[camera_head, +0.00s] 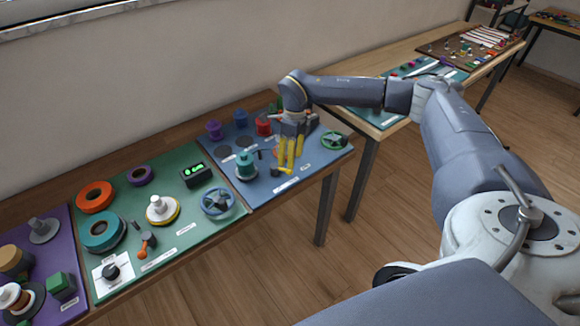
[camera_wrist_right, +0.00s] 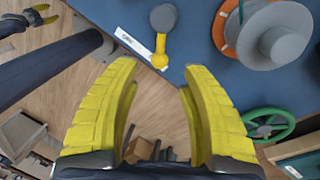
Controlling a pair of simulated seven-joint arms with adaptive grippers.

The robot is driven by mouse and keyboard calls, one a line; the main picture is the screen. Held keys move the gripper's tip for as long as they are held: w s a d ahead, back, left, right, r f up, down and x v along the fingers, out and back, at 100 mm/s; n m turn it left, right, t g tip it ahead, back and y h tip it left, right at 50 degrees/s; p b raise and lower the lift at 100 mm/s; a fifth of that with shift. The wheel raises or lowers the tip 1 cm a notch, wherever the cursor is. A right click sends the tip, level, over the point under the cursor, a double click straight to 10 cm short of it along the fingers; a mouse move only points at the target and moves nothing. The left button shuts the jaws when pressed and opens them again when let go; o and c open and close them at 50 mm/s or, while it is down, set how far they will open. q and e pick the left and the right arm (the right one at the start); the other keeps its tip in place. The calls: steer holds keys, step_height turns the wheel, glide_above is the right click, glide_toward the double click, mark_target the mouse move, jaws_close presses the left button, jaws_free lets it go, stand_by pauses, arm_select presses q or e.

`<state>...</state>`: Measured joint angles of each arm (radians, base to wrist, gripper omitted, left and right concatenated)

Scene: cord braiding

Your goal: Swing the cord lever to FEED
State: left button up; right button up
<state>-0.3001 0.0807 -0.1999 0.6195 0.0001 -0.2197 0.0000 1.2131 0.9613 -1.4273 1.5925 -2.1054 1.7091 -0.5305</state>
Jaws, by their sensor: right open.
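The cord lever has a grey pivot and a short yellow handle (camera_head: 284,170) and sits near the front edge of the blue panel (camera_head: 262,190). In the right wrist view its yellow handle (camera_wrist_right: 160,48) points down the picture from the pivot. My right gripper (camera_head: 290,163) is open and points down just above the lever. In the wrist view the handle's tip lies between or just beyond the spread fingertips (camera_wrist_right: 160,69); contact cannot be told. A white label (camera_wrist_right: 130,43) lies beside the lever, too small to read. My left gripper (camera_wrist_right: 42,14) shows small at upper left, its fingers apart.
A teal spool (camera_head: 246,166) stands left of the lever. A green handwheel (camera_head: 334,140) is to the right. A grey spool with an orange ring (camera_wrist_right: 230,35) is close to the right finger. A green panel (camera_head: 180,160) adjoins on the left. Open floor lies in front.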

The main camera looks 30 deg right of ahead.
step_height(320, 180, up, 7)
steer(key=d, duration=0.1)
steer(key=shift+w, duration=0.35)
steer(key=shift+f, duration=0.1)
